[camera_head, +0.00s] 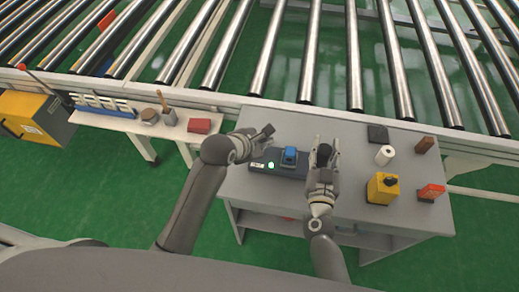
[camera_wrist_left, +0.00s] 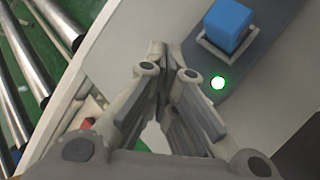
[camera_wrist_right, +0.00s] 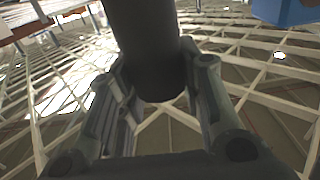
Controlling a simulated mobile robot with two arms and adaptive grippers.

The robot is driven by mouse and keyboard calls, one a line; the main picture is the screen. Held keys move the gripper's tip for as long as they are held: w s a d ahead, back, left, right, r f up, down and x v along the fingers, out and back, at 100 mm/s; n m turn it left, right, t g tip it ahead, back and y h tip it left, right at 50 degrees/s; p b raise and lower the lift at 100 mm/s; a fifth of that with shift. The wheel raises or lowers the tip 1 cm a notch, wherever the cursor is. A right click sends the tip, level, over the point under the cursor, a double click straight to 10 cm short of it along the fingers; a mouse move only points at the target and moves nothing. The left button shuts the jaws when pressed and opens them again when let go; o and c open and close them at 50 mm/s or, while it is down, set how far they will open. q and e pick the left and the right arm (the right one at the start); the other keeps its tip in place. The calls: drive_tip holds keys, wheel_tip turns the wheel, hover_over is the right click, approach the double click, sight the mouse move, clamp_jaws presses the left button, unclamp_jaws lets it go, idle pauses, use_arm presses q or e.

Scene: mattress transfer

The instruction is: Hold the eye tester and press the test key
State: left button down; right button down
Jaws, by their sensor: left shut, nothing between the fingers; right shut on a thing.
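A dark flat device (camera_head: 262,163) lies on the grey table, with a blue block (camera_head: 289,156) in a pale holder and a lit green round key (camera_head: 271,165). The left wrist view also shows the blue block (camera_wrist_left: 228,25) and the green key (camera_wrist_left: 217,83). My left gripper (camera_head: 266,131) is shut and empty, just behind the device's left part; the key is right of its fingers (camera_wrist_left: 167,65). My right gripper (camera_head: 323,150) is shut on a black cylinder (camera_wrist_right: 145,50), right of the device. I cannot tell whether this cylinder is the eye tester.
On the table's right are a black block (camera_head: 377,134), a white roll (camera_head: 384,155), a yellow box (camera_head: 382,188), a brown block (camera_head: 424,145) and an orange-red box (camera_head: 431,192). A roller conveyor (camera_head: 355,60) runs behind. A white side bench (camera_head: 170,130) stands left.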

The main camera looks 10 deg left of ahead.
use_arm(q)
drive_tip(key=shift+r, duration=1.9)
use_arm(e)
drive_tip(key=shift+r, duration=0.1)
drive_tip(key=c, duration=0.9)
unclamp_jaws()
drive_tip(key=shift+s, duration=0.15)
